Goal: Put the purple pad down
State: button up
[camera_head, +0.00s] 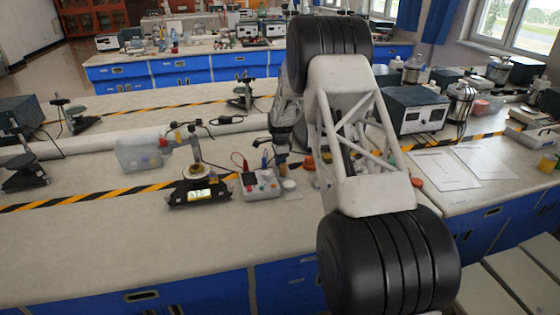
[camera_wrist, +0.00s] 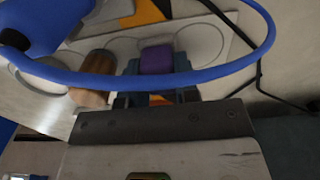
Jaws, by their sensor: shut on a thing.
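The purple pad (camera_wrist: 156,60) shows in the wrist view between the dark fingers of my gripper (camera_wrist: 156,72). My gripper is shut on it. The pad is over or at a pale plate (camera_wrist: 222,28) marked with several round outlines. I cannot tell whether the pad touches the plate. A blue cable loop (camera_wrist: 266,30) crosses the wrist view near the fingers.
A brown rounded object (camera_wrist: 98,64) stands left of the fingers in the wrist view. On the bench (camera_head: 100,235) are a meter box (camera_head: 261,183), a black scale (camera_head: 199,192) and a clear bin (camera_head: 140,154). The bench's front left is clear.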

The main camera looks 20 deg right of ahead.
jog(key=shift+f, duration=0.15)
jog(key=o, duration=1)
jog(key=shift+c, duration=0.2)
notch_tip(320, 180, up, 12)
dwell(0.6)
